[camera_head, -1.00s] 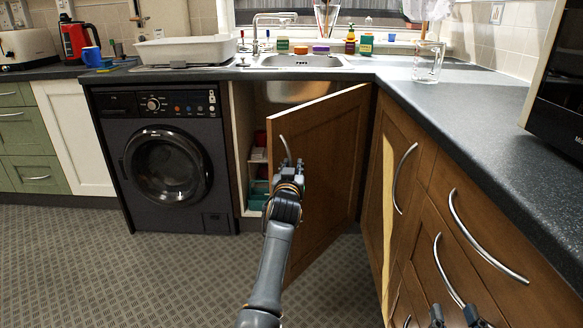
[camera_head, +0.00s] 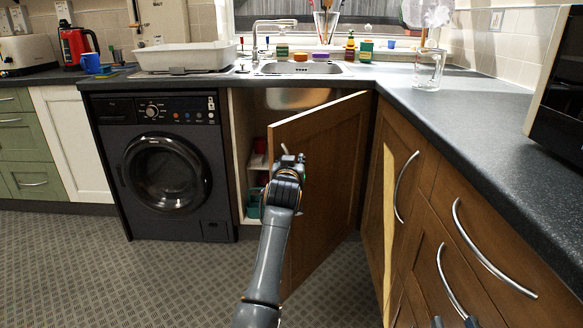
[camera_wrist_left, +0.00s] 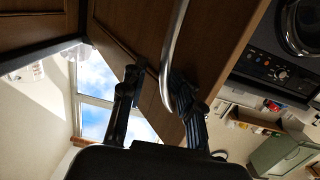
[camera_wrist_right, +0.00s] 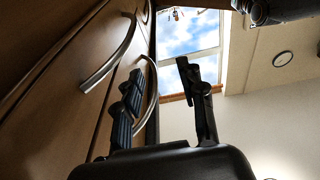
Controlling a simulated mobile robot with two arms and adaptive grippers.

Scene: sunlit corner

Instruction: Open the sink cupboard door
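The brown sink cupboard door (camera_head: 325,180) stands ajar below the sink, swung out to the right. Its curved metal handle (camera_wrist_left: 172,60) shows in the left wrist view.
A dark washing machine (camera_head: 165,170) stands left of the open cupboard. Brown drawers and doors with curved handles (camera_head: 490,255) line the right side under the dark worktop (camera_head: 470,120). A glass jug (camera_head: 428,70) stands on the worktop. The patterned floor (camera_head: 150,275) in front is clear.

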